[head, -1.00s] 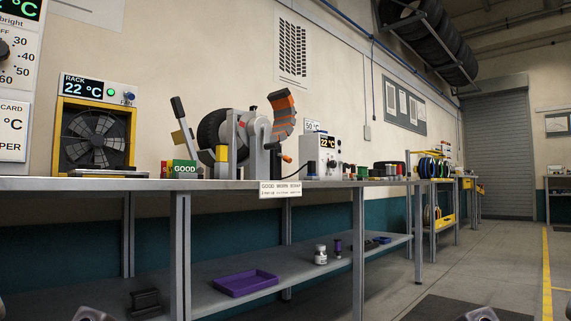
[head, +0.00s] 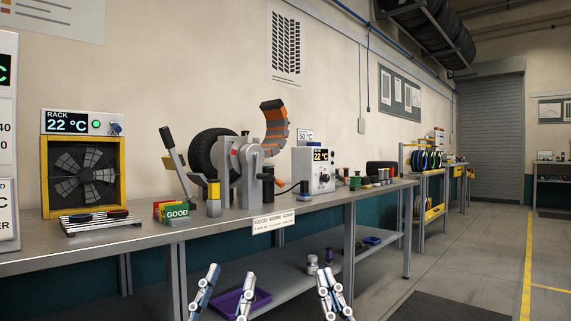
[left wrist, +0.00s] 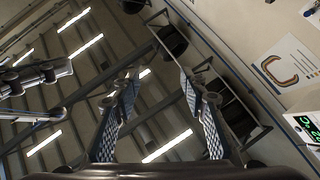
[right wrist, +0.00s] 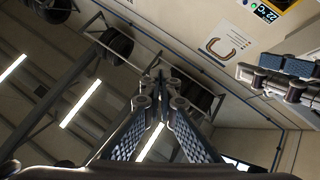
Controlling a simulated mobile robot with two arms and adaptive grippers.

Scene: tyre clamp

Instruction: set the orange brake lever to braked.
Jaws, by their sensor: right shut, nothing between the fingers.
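The tyre clamp stands on the workbench in the head view, with a black tyre (head: 202,153) in a grey frame (head: 248,172). A curved orange-and-grey segment (head: 274,128) rises above it. A small orange part (head: 281,183) shows low on the clamp's right side; I cannot tell for sure that it is the brake lever, nor its setting. A black-gripped lever (head: 167,138) leans at the clamp's left. My left gripper (head: 231,272) is open and empty, pointing up in front of the bench. My right gripper (head: 326,276) is shut and empty to its right. Both are apart from the clamp.
On the bench stand a rack fan box (head: 84,170), a striped tray (head: 98,224), a GOOD block (head: 177,211) and a 22 °C control box (head: 315,170). A purple tray (head: 236,303) lies on the lower shelf. Free floor lies at the right.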

